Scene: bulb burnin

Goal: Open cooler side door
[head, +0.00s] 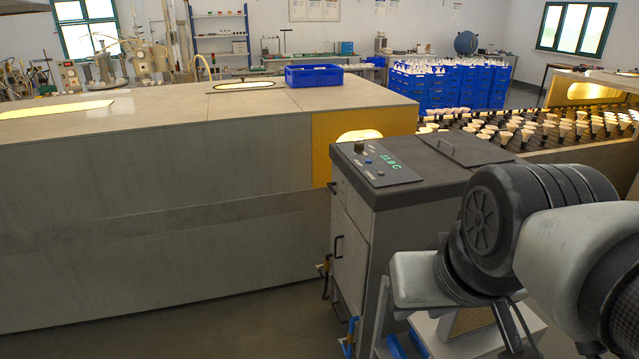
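The cooler (402,192) is a grey cabinet with a dark top and a green readout, in the middle of the head view. Its side door (352,245) is on the narrow left face and looks closed, flush with the cabinet. A dark door handle (338,247) stands out from that face. My arm fills the lower right, in front of the cooler's right part. The end of my arm is low and partly hidden by its own links, so I cannot make out the fingertips or whether they hold anything.
A long grey-sided oven-like housing (160,215) with a yellow end runs along the left, close to the cooler's side. A bulb conveyor (480,135) lies behind on the right. Blue crates (450,88) stand at the back. Floor (240,325) is open at front left.

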